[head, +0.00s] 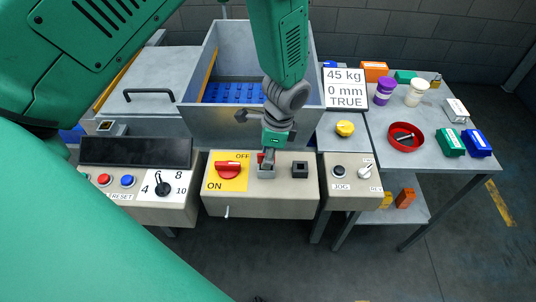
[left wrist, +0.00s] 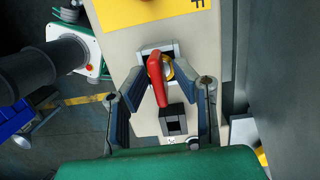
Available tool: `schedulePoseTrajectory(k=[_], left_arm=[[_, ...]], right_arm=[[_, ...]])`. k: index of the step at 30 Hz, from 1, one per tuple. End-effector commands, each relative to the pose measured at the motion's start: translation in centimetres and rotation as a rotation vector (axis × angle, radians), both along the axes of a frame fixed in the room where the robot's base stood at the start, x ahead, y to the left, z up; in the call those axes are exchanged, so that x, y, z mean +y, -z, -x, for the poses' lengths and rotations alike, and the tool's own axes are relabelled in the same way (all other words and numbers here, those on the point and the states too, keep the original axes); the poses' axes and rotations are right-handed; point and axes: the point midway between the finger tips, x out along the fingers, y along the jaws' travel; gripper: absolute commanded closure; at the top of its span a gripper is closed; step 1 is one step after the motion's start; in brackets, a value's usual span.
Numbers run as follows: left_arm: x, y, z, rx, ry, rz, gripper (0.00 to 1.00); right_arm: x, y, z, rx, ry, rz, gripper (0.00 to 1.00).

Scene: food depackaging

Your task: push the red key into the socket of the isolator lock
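The red key (left wrist: 157,78) stands at a grey block with a yellow ring (left wrist: 169,69), which looks like the isolator lock. The key leans and covers part of the ring; I cannot tell how deep it sits. In the head view the grey lock block (head: 266,172) is right of the red rotary switch (head: 229,170), and the key is mostly hidden by the gripper. My left gripper (head: 268,153) points down over the block. In the left wrist view its fingers (left wrist: 160,76) are apart, one on each side of the key. My right gripper is not in view.
A black square socket (head: 300,169) is close right of the lock on the same panel. A grey bin (head: 217,119) stands behind the panel. The side table holds a red bowl (head: 419,137).

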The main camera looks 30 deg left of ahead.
Motion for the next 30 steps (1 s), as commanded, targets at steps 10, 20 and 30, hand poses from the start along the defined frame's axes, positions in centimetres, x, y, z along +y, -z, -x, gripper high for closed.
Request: schedulePoseTrajectory(k=[10, 20, 30], left_arm=[[0.0, -0.2, 0.0, 0.0, 0.0, 0.0, 0.67], [-0.8, -5.4, -0.8, -0.006, 0.0, 0.001, 0.67], [-1.6, -10.9, -1.5, 0.0, 0.0, 0.0, 0.67]], right_arm=[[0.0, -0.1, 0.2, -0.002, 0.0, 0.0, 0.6], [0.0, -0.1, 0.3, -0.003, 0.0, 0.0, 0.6], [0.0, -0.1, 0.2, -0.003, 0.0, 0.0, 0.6]])
